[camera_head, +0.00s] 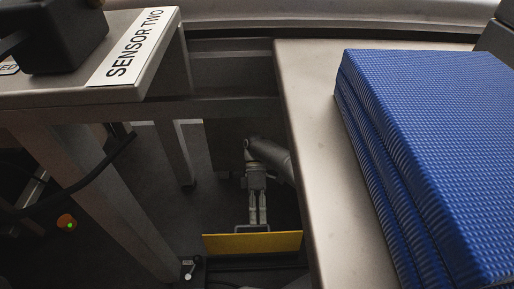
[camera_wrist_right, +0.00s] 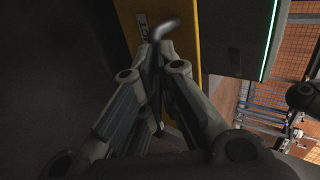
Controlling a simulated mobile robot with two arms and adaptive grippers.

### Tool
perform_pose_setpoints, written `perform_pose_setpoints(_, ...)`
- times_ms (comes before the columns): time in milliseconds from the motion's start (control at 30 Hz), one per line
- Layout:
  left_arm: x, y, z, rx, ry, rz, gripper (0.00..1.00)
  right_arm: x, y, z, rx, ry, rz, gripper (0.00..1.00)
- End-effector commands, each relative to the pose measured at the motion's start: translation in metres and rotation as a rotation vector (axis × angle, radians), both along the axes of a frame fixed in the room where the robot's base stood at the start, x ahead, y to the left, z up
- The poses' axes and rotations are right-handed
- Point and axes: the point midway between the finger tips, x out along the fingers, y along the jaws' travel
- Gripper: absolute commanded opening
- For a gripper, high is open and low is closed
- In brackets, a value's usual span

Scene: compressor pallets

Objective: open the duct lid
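The duct lid (camera_head: 225,244) is a yellow panel low in the gap between the two tables in the head view. A grey bar handle (camera_head: 239,229) runs along its upper edge. My right gripper (camera_head: 258,222) reaches down to the handle from above. In the right wrist view the lid is a yellow strip (camera_wrist_right: 186,48) with a small label, and the bent handle (camera_wrist_right: 166,27) pokes out past the fingertips. The fingers (camera_wrist_right: 157,48) come together around the handle and seem closed on it. How far the lid is tilted is hard to tell. My left gripper is not in view.
A table (camera_head: 318,150) with stacked blue textured pads (camera_head: 430,130) stands at right. A table marked SENSOR TWO (camera_head: 132,50) carries a black device (camera_head: 62,40) at left. Table legs and a dark cable (camera_head: 95,165) border the narrow gap around my right arm.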

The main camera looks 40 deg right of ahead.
Motion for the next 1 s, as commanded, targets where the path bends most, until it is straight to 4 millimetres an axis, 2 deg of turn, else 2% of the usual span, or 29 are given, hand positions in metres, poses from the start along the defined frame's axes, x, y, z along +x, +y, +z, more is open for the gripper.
perform_pose_setpoints(33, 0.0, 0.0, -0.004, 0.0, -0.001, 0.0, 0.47, -0.014, 0.009, -0.02, 0.001, 0.014, 0.006, 0.09)
perform_pose_setpoints(200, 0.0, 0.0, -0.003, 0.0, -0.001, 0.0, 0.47, -0.014, 0.009, -0.02, -0.001, 0.014, 0.006, 0.31)
perform_pose_setpoints(300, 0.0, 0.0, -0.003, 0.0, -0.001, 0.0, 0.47, -0.014, 0.008, -0.02, -0.002, 0.014, 0.007, 0.34)
perform_pose_setpoints(667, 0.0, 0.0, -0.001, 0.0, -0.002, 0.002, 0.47, -0.012, 0.006, -0.015, -0.008, 0.008, 0.003, 0.32)
perform_pose_setpoints(1000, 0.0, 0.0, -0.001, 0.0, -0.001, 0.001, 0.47, -0.013, 0.007, 0.012, -0.002, 0.011, 0.006, 0.32)
